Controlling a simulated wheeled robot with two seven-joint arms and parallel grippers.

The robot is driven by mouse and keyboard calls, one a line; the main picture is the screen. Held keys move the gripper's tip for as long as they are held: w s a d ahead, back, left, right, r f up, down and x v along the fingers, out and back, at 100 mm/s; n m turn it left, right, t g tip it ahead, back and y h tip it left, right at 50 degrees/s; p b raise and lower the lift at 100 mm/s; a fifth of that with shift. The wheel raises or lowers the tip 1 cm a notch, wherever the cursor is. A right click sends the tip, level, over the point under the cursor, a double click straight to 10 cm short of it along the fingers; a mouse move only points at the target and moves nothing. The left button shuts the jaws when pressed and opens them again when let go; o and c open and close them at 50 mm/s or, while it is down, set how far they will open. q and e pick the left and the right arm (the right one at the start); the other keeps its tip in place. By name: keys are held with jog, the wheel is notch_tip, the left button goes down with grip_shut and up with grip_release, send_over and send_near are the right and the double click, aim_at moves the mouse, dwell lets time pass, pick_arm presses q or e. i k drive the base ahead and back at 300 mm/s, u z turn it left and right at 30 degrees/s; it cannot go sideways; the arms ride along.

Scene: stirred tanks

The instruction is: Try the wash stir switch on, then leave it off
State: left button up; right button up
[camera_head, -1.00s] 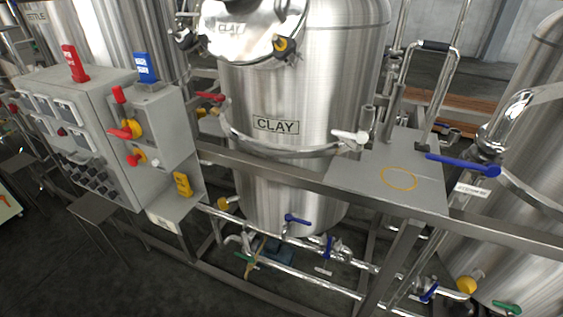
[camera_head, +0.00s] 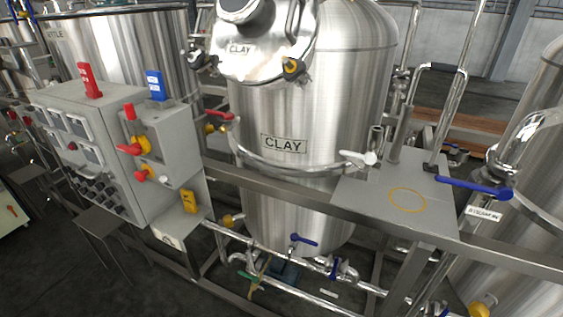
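A grey control cabinet (camera_head: 128,110) stands at the left. Its front face carries several meters and rows of small black switches (camera_head: 97,192). I cannot tell which of these is the wash stir switch, as labels are too small to read. Neither of my grippers is in view.
A steel tank marked CLAY (camera_head: 283,144) stands behind a steel frame rail. A grey shelf with a yellow ring (camera_head: 407,200) and a blue-handled valve (camera_head: 474,187) are at the right. Red (camera_head: 89,80) and blue (camera_head: 155,85) tags stand on the cabinet tops.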

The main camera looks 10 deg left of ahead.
aim_at(65, 170)
jog(key=u, duration=1.65)
